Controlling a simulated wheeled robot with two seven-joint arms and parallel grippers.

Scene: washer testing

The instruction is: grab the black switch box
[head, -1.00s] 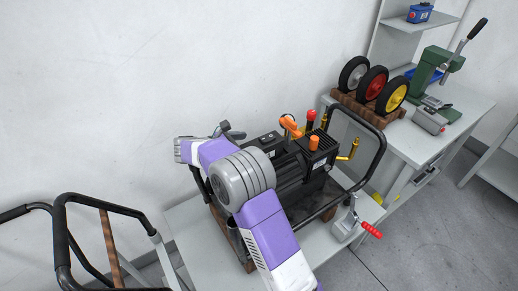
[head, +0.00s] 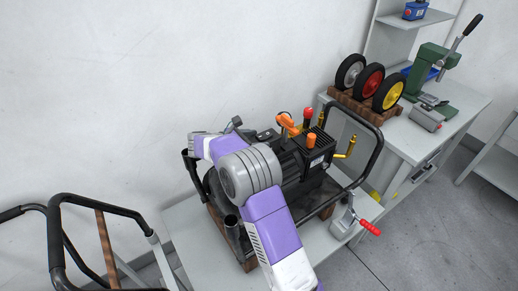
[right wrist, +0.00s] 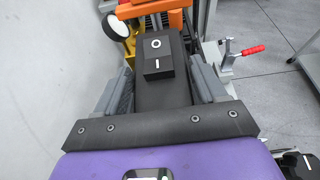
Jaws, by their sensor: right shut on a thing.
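The black switch box (right wrist: 157,57), with a white circle and bar on its face, stands between the fingers of my right gripper (right wrist: 161,74) in the right wrist view. The gripper is shut on it, with one grey finger along each side. In the head view my right arm reaches over the washer machine (head: 318,158), and its purple forearm and round grey joint hide part of the machine. The fingers and their grip on the box cannot be made out clearly there. My left gripper is not in view.
A black tubular handle (head: 378,150) rises at the machine's right. A red-handled clamp (head: 345,222) is beside it. Three wheels (head: 370,84) and a green press (head: 430,70) stand on the bench behind. A white wall is close on the left.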

